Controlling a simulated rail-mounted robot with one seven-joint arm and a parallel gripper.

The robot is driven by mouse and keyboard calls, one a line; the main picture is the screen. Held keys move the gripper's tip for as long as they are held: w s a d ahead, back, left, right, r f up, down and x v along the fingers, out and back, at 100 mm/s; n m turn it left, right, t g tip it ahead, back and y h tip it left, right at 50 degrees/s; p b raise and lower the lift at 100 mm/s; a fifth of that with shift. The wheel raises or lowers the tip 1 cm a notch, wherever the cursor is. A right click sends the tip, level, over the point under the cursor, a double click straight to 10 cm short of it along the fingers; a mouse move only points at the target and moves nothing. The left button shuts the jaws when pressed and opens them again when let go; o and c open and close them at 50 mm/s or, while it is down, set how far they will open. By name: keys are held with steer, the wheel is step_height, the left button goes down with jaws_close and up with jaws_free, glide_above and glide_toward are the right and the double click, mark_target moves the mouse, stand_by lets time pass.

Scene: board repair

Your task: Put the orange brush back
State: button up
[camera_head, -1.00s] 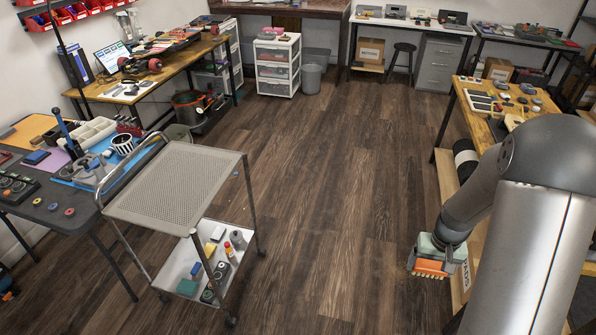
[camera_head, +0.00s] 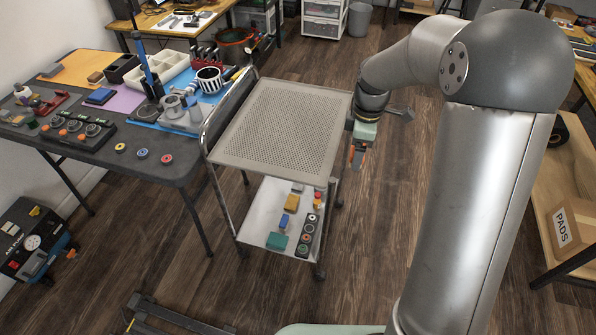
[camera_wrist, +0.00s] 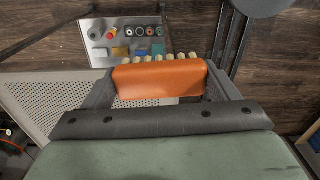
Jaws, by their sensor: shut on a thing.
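The orange brush (camera_wrist: 160,80) is between the two dark fingers of my gripper (camera_wrist: 158,92) in the wrist view, with a row of pale bristle tufts along its far edge. The cart's white lower shelf (camera_head: 257,228) also shows in the wrist view (camera_wrist: 97,32).
The lower shelf holds a teal block (camera_head: 277,241), a yellow block (camera_head: 291,202), a blue block (camera_head: 284,221) and several round items. A cluttered dark table (camera_head: 185,165) stands left of the cart. A PADS box (camera_head: 572,225) is at right. Floor behind the cart is open.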

steer(key=a+r+n+b, duration=0.2)
steer(key=a+n+b, duration=0.15)
steer(key=n, duration=0.45)
glide_above(299, 159)
steer(key=f, duration=0.8)
steer(key=shift+s+d+f+p, duration=0.2)
steer(key=shift+d+f+p, duration=0.1)
steer(key=shift+f, duration=0.05)
steer(key=shift+w+a+f, duration=0.1)
steer(key=shift+f, duration=0.15)
steer(key=shift+w+a+f, duration=0.1)
steer(key=shift+f, duration=0.8)
steer(key=shift+w+a+f, duration=0.1)
steer(key=shift+f, duration=0.75)
steer(key=shift+f, duration=0.1)
steer(key=o, duration=0.9)
step_height(299, 159, up, 12)
steer(key=shift+s+r, duration=0.1)
steer(key=shift+r, duration=0.05)
